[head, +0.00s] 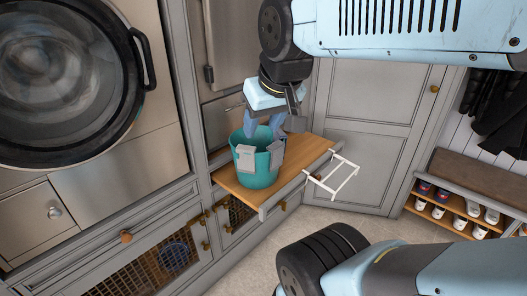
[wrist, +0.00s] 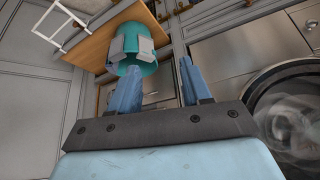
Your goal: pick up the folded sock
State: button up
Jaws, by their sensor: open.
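A teal bucket (head: 258,180) stands upright on a pulled-out wooden shelf (head: 303,147). Two pale grey flat pieces (head: 245,158) hang over its rim; I cannot tell whether either is the folded sock. No sock shows clearly, and most of the bucket's inside is hidden. My gripper (head: 268,127) is above the bucket, pointing down, with its blue fingers at the rim in the head view. In the wrist view, my gripper (wrist: 160,67) has its fingers apart with nothing between them; the bucket (wrist: 129,29) lies beyond the left finger.
A white wire rack (head: 333,177) sticks out from the shelf's front right. A washing machine (head: 70,75) stands at left, with grey cabinet doors (head: 370,150) behind. A shoe rack (head: 455,212) is at right. The floor in front of the shelf is partly clear.

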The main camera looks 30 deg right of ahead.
jog(key=shift+o, duration=0.8)
jog(key=shift+w+d, duration=0.1)
jog(key=shift+w, duration=0.1)
jog(key=shift+o, duration=0.6)
jog(key=w+d+f+n+g+h, duration=0.1)
jog(key=w+d+f+n, duration=0.1)
jog(key=w+n, duration=0.3)
jog(key=w+d+f+n+h, duration=0.2)
jog(key=w+d+n, duration=0.2)
jog(key=w, duration=0.3)
jog(key=shift+d+f+n+g, duration=0.3)
jog(key=shift+f+n+g, duration=0.1)
jog(key=shift+n, duration=0.2)
jog(key=n+g, duration=0.1)
jog(key=n, duration=1)
send_near(276, 146)
jog(key=shift+h, duration=0.4)
jog(key=x, duration=0.8)
jog(key=shift+w+a+f, duration=0.15)
jog(key=shift+a+f, duration=0.1)
jog(key=shift+x, duration=2.4)
jog(key=shift+w+a, duration=0.1)
jog(key=c, duration=1)
jog(key=shift+r, duration=0.1)
jog(key=shift+c, duration=0.2)
